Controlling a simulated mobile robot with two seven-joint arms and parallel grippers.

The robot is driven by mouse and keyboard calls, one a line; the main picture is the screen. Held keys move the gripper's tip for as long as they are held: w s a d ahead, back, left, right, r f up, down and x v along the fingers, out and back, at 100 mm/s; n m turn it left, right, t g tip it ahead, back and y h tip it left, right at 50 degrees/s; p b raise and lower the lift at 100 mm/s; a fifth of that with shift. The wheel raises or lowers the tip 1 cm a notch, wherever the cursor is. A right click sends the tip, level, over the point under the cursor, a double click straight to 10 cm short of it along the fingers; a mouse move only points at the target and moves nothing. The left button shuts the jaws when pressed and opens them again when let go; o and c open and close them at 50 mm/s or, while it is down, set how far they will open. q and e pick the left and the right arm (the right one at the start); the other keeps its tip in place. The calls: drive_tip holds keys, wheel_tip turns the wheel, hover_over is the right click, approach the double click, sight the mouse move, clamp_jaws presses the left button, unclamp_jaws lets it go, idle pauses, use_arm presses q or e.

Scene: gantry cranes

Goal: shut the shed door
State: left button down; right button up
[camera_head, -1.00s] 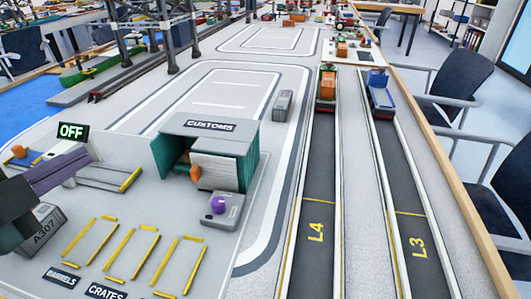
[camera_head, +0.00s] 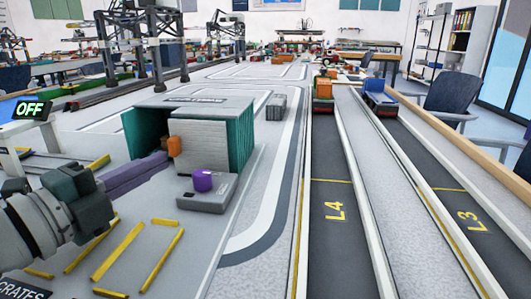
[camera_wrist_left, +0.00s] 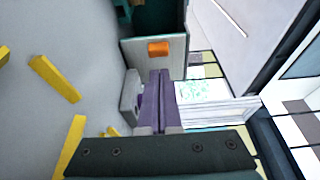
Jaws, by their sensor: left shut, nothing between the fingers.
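The shed (camera_head: 205,105) is a grey-roofed box with teal walls, labelled CUSTOMS. Its pale slatted door (camera_head: 208,152) stands open, leaving a gap on the left that shows the teal inside. An orange handle (camera_head: 175,147) is on the door near its free edge; it also shows in the left wrist view (camera_wrist_left: 158,48). My left gripper (camera_head: 162,164) has long purple fingers, closed together and empty. Their tips are at the shed front, just below and left of the handle; I cannot tell whether they touch the door. My right gripper is out of view.
A grey block (camera_head: 210,196) with a purple knob (camera_head: 203,180) stands in front of the door. Yellow floor bars (camera_head: 118,248) lie in front at left. An OFF sign (camera_head: 30,109) stands at far left.

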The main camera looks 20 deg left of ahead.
sight(192, 145)
use_arm(q)
drive_tip(key=w, duration=0.5)
drive_tip(key=shift+d+b, duration=0.25)
drive_tip(key=shift+b, duration=0.15)
drive_tip(key=a, duration=0.3)
drive_tip(key=s+a, duration=0.1)
drive_tip(key=a, duration=0.2)
drive_tip(key=s+a+b, duration=0.1)
drive_tip(key=a, duration=0.2)
drive_tip(key=shift+s+a+f, duration=0.1)
drive_tip(key=shift+s, duration=0.05)
drive_tip(key=shift+a, duration=0.25)
drive_tip(key=shift+d, duration=0.1)
